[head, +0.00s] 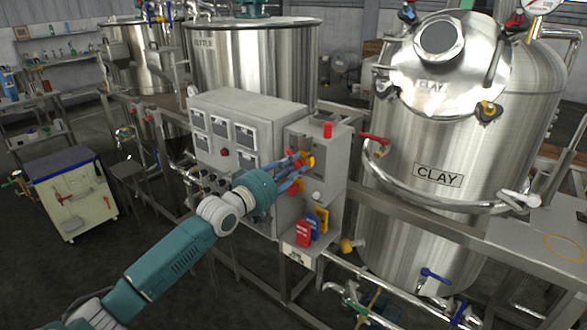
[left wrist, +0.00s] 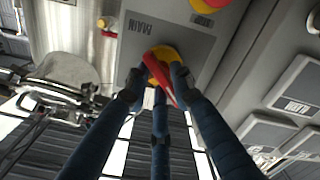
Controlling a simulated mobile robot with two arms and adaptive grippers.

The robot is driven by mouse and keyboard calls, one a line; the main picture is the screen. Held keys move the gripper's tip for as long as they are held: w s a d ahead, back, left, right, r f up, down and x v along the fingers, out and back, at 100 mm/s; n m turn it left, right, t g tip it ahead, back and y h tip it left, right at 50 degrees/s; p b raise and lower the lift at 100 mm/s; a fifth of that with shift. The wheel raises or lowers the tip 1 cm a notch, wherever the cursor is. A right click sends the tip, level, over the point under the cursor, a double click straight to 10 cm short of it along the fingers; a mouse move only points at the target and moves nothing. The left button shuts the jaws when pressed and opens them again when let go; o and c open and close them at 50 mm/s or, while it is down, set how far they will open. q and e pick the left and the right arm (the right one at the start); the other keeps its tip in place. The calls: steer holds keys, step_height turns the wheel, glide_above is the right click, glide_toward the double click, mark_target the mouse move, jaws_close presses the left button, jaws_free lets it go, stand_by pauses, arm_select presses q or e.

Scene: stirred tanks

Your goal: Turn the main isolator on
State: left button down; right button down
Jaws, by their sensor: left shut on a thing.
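The main isolator (left wrist: 160,68) is a red handle on a yellow round base, mounted on a grey plate marked "MAIN" in the left wrist view. In that view the red handle lies at a slant. In the head view the isolator (head: 309,160) is partly hidden by my fingers on the front of the grey control box. My left gripper (head: 298,167) is shut on the red handle; in the left wrist view its blue fingers (left wrist: 155,82) close in from both sides of it. My right gripper is not in view.
The wider panel (head: 232,140) adjoins on the left. The steel CLAY tank (head: 400,160) and its pipes stand close on the right.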

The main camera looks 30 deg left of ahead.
arm_select(q)
steer(key=m, duration=0.5)
steer(key=shift+r+m, duration=0.15)
steer(key=shift+m, duration=0.15)
steer(key=shift+d+m, duration=0.1)
steer(key=shift+m, duration=1.7)
steer(key=shift+f, duration=0.2)
steer(key=c, duration=1.6)
jaws_free()
steer(key=shift+d, duration=0.1)
steer(key=shift+c, duration=0.2)
steer(key=shift+s+f, duration=0.15)
steer(key=shift+s, duration=0.2)
steer(key=s, duration=1.1)
steer(key=shift+s+a, duration=0.15)
steer(key=shift+a, duration=0.3)
